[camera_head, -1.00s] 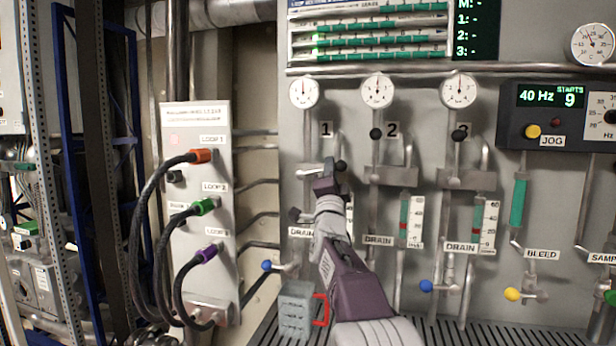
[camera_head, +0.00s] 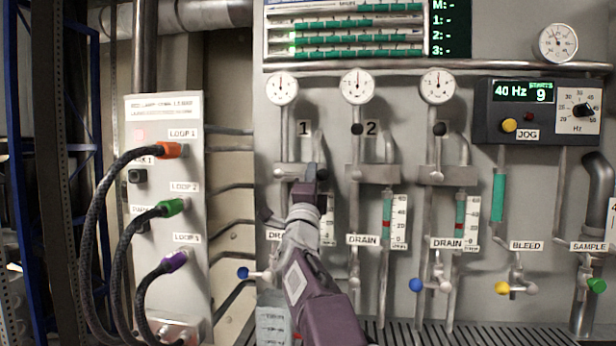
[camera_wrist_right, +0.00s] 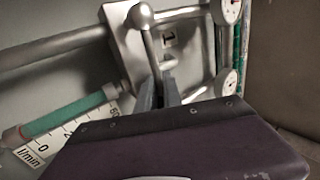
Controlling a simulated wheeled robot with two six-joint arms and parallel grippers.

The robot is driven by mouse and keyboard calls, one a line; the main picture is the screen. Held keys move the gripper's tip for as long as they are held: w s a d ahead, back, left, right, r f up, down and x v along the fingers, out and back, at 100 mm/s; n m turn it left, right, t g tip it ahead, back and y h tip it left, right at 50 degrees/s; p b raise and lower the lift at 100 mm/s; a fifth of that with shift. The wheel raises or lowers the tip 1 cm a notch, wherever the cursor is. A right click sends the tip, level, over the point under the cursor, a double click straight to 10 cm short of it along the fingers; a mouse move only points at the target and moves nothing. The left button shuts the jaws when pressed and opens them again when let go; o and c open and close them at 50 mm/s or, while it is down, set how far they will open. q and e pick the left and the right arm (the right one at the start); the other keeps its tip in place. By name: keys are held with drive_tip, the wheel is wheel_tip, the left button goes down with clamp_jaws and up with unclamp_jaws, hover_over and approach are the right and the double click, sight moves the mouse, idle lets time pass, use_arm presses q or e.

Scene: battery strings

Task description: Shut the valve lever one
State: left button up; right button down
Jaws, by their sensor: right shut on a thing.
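Valve lever one, a thin metal rod (camera_wrist_right: 149,45), shows in the right wrist view. It runs from a rounded metal hub (camera_wrist_right: 140,15) down between my fingers, which hide its far end. My right gripper (camera_wrist_right: 160,92) is shut on it. In the head view my right gripper (camera_head: 311,172) reaches up from below to the pipe block under the label 1 (camera_head: 304,128). It covers the lever's knob there. Levers two and three point up with black knobs (camera_head: 357,129) and (camera_head: 439,129). My left gripper is not in view.
Round gauges (camera_head: 282,87) sit above the valves. Drain valves (camera_head: 243,273) and flow tubes (camera_head: 396,220) lie below and to the right. Cables hang from a loop panel (camera_head: 190,220) at the left. A grey box (camera_head: 272,320) stands beside my right arm.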

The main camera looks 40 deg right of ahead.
drive_tip(key=shift+s+d+f, duration=0.1)
drive_tip(key=shift+d+f, duration=0.1)
drive_tip(key=shift+d, duration=0.05)
drive_tip(key=c, duration=1.5)
unclamp_jaws()
drive_tip(key=shift+s, duration=0.1)
drive_tip(key=shift+s+d+r, duration=0.1)
drive_tip(key=shift+s+d, duration=0.25)
drive_tip(key=shift+s, duration=0.15)
drive_tip(key=shift+w+a, duration=0.25)
drive_tip(key=shift+w, duration=0.05)
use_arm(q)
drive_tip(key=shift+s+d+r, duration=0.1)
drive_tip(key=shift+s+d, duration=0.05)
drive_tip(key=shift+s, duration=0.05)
